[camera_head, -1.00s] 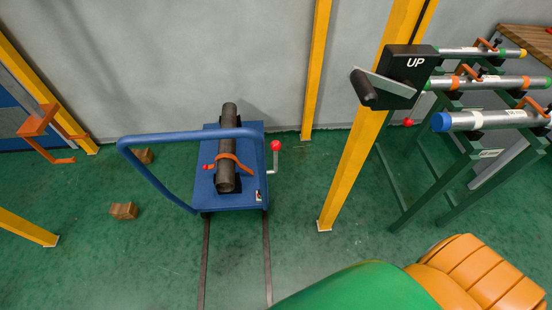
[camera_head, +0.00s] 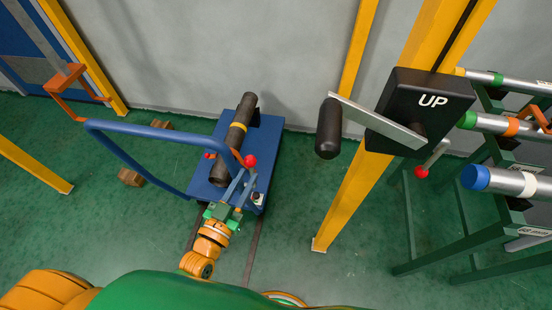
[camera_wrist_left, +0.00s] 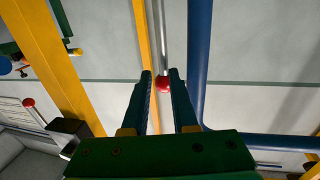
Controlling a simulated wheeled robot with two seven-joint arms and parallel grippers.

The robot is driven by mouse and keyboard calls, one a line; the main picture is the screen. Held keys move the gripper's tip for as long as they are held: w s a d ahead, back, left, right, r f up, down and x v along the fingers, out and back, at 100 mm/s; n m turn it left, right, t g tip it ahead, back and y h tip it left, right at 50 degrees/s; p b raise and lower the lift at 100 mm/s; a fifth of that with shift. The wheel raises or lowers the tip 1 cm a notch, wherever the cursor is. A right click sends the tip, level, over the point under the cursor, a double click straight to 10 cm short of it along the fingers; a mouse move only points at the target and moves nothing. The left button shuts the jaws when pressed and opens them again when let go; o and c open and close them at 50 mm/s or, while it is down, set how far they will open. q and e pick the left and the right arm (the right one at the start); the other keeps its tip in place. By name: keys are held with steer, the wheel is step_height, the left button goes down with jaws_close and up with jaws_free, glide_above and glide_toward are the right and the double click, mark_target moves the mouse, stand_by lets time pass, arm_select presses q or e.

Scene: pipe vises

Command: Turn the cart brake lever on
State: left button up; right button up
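The blue cart (camera_head: 268,135) stands by the grey wall with a dark pipe (camera_head: 245,107) strapped on it. The brake lever's red ball (camera_head: 250,161) is at the cart's right front side, and its rod is mostly hidden behind my gripper in the head view. My left gripper (camera_head: 246,176) is open, with its fingertips just short of the ball. In the left wrist view, the red ball (camera_wrist_left: 163,84) shows between the two fingertips (camera_wrist_left: 160,76), with a grey rod running up from it. I cannot tell whether they touch. My right gripper is not in view.
The cart's blue handle (camera_head: 130,126) arches left of my left arm. A yellow post (camera_head: 352,195) carries a black UP box (camera_head: 420,105) with a crank. A green rack (camera_head: 430,262) with pipes stands at right. Brown blocks (camera_head: 131,177) lie on the floor at left.

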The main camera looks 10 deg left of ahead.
mark_target(251, 167)
arm_select(q)
steer(key=x, duration=0.4)
steer(key=shift+w+a, duration=0.1)
steer(key=shift+a, duration=0.25)
steer(key=shift+w+d, duration=0.2)
steer(key=shift+w, duration=0.1)
steer(key=shift+s, duration=0.1)
jaws_close()
stand_by(0.6)
